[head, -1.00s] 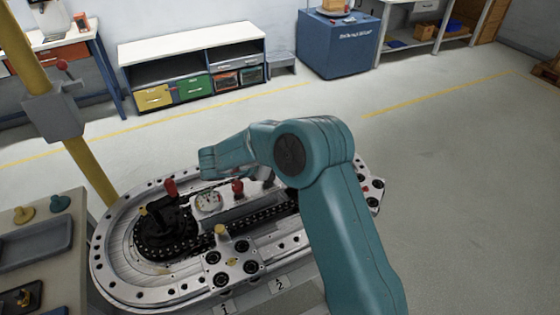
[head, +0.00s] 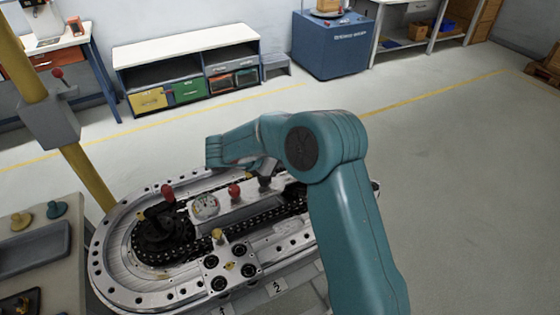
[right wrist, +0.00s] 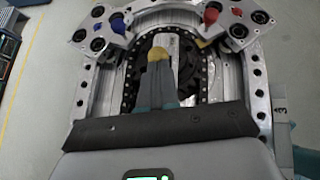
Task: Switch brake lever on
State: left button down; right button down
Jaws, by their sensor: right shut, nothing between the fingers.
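Two red handles stand on the ring track (head: 112,262): a red-topped lever (head: 168,192) by the left sprocket and a red knob (head: 234,190) right of the gauge. A grey box (head: 52,118) on a yellow post carries another small red-knobbed lever (head: 58,73). I cannot tell which is the brake lever, or its setting. My right arm spans the track in the head view, its gripper not clearly visible there. In the right wrist view my right gripper (right wrist: 158,64) is shut and empty over the chain end of the track, with yellow at its tips. My left gripper is not in view.
In the right wrist view a blue knob (right wrist: 117,22) and a red knob (right wrist: 211,14) sit beyond the fingers. A side table with a grey tray (head: 35,252) stands at the left. A shelf unit (head: 185,48) and blue cabinet (head: 332,50) stand behind; floor at right is clear.

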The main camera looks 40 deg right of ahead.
jog(key=shift+s+d+r, duration=0.15)
jog(key=shift+d+r, duration=0.3)
jog(key=shift+d, duration=0.15)
jog(key=shift+s+d+r, duration=0.2)
jog(key=shift+d+r, duration=0.05)
jog(key=shift+d, duration=0.3)
jog(key=shift+s+d+r, duration=0.2)
jog(key=shift+d, duration=0.3)
jog(key=shift+s+d+r, duration=0.1)
jog(key=shift+s+d, duration=0.1)
jog(key=shift+d, duration=0.45)
jog(key=shift+s+d+f, duration=0.1)
jog(key=shift+s+d, duration=0.1)
jog(key=shift+d, duration=0.5)
jog(key=shift+s+d+r, duration=0.1)
jog(key=shift+s+d, duration=0.1)
jog(key=shift+d, duration=0.45)
jog(key=shift+d, duration=0.1)
jog(key=shift+r, duration=0.1)
notch_tip(320, 180, up, 10)
jog(key=s+a+p, duration=0.1)
jog(key=p, duration=0.5)
jog(key=shift+a+f, duration=0.15)
jog(key=shift+f, duration=0.05)
